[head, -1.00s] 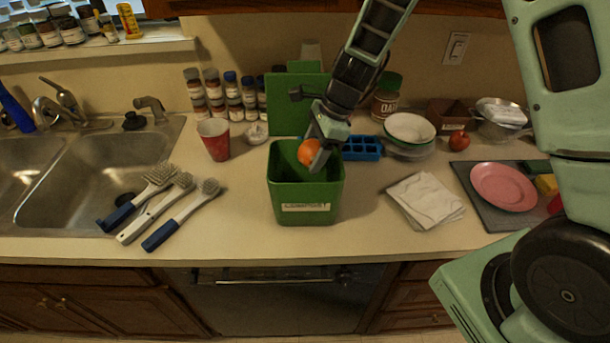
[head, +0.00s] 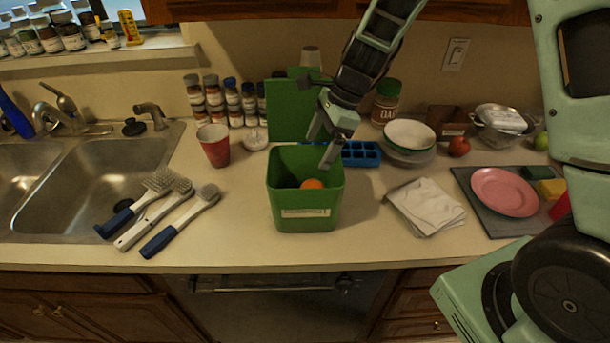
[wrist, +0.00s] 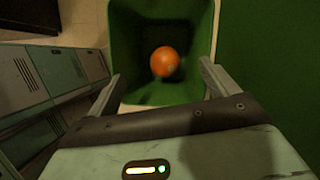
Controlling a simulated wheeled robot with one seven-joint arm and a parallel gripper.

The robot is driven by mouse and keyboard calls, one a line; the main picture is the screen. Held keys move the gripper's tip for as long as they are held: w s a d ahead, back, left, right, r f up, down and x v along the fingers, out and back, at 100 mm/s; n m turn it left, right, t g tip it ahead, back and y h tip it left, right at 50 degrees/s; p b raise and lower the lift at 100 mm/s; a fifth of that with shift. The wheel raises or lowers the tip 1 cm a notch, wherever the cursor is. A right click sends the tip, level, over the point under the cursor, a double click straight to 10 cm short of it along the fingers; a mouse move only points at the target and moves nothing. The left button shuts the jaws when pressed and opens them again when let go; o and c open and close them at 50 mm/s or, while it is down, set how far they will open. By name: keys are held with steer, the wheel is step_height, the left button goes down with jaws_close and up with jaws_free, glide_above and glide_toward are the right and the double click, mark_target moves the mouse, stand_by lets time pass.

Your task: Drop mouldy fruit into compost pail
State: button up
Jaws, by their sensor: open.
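The green compost pail (head: 305,212) stands upright on the counter with a label on its front. In the wrist view the open fingers (wrist: 160,88) are spread on either side of the pail's opening.
A green board (head: 288,110) and a blue tray (head: 361,153) are behind the pail. A folded cloth (head: 426,206), bowls (head: 409,134) and a pink plate (head: 504,192) are right. Counter directly in front is clear.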

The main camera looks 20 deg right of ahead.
steer(key=b+v, duration=0.1)
steer(key=v, duration=1.2)
steer(key=shift+r+b, duration=0.2)
steer(key=shift+b, duration=0.15)
steer(key=shift+d, duration=0.1)
steer(key=s+a+f+n+h+b, duration=0.1)
steer(key=s+a+f+n, duration=0.3)
steer(key=s+n, duration=0.4)
steer(key=s+a+f+n+h+b, duration=0.1)
steer(key=s+a+f+n+b, duration=0.2)
steer(key=s+n, duration=0.6)
steer(key=s+a+f+n+h+b, duration=0.1)
steer(key=s+a+f+n+b, duration=0.1)
steer(key=s+a+f+n, duration=0.3)
steer(key=s+a+n, duration=0.1)
steer(key=s+n, duration=0.3)
steer(key=n, duration=0.1)
steer(key=shift+f+h, duration=0.15)
steer(key=shift+h, duration=0.25)
